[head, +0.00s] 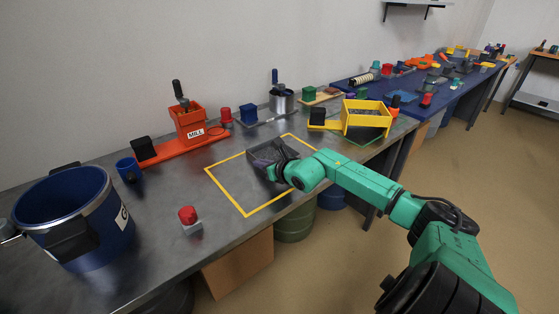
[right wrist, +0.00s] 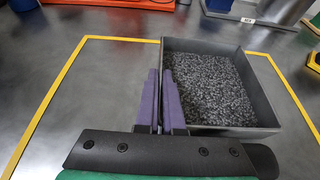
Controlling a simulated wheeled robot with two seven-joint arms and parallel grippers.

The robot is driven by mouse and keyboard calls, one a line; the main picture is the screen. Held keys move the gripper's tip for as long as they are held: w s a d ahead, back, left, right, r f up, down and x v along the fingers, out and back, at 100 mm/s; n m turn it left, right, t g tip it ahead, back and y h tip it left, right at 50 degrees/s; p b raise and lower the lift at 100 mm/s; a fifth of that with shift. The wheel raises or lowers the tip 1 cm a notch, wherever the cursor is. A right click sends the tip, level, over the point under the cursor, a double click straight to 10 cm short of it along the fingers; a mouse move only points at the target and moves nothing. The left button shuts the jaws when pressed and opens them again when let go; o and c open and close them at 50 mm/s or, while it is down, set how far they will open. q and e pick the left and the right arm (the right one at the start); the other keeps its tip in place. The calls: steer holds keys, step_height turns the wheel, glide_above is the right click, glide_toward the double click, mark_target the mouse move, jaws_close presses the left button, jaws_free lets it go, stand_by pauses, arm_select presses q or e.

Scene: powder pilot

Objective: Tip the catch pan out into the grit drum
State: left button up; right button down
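The catch pan (head: 287,150) is a dark grey, open square tray inside a yellow outline on the bench. In the right wrist view the catch pan (right wrist: 262,90) is level and holds a layer of dark grey grit. My right gripper (right wrist: 161,75) has its two purple fingers close together, one on each side of the pan's left wall, shut on it. In the head view my right gripper (head: 268,160) partly hides the pan. My left gripper is not in view.
A red-topped block (head: 190,219) stands between the drum and the outline. A blue mug (head: 129,170), an orange mill (head: 190,125) and a yellow box stand (head: 366,117) line the back and right. The bench surface left of the outline is mostly bare.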

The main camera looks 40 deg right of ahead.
steer(key=shift+r+p, duration=1.4)
steer(key=shift+r, duration=1.1)
